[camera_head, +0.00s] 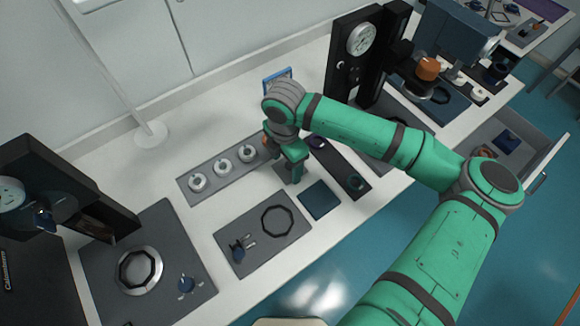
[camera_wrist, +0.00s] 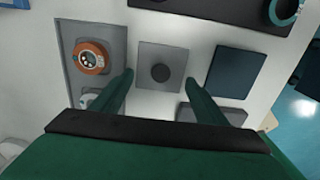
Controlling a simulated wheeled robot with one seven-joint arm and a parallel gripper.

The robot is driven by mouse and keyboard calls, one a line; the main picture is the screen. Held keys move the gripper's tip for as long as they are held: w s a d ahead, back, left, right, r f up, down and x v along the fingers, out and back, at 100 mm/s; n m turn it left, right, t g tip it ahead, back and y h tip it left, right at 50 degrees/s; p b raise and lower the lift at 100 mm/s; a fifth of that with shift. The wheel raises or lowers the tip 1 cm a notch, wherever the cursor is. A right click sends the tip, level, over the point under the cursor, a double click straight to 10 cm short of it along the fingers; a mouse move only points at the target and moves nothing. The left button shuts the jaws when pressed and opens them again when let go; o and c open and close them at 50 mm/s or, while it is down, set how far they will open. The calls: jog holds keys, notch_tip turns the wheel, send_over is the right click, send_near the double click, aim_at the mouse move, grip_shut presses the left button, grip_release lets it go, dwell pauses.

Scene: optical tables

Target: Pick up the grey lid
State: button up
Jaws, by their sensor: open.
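The grey lid (camera_wrist: 147,80) is a flat grey square with a dark round knob (camera_wrist: 160,72) at its middle, lying on the white table. In the wrist view it shows between and beyond the fingertips of my gripper (camera_wrist: 160,77), one finger on each side. In the head view my gripper (camera_head: 292,170) is low over the table and largely hides the lid. My gripper is open and empty. The exact height of the fingertips over the lid cannot be told.
A grey strip tray (camera_head: 186,183) with several round parts, one orange-rimmed (camera_wrist: 93,60), lies left of the lid. A dark blue square (camera_head: 320,200) lies to the right. A dark strip (camera_head: 336,160) with a teal ring (camera_head: 355,183) is close by. A black stand (camera_head: 345,75) rises behind.

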jog(key=shift+f, duration=0.4)
jog(key=shift+c, duration=0.3)
jog(key=c, duration=0.6)
jog(key=shift+r, duration=0.2)
jog(key=shift+c, duration=0.2)
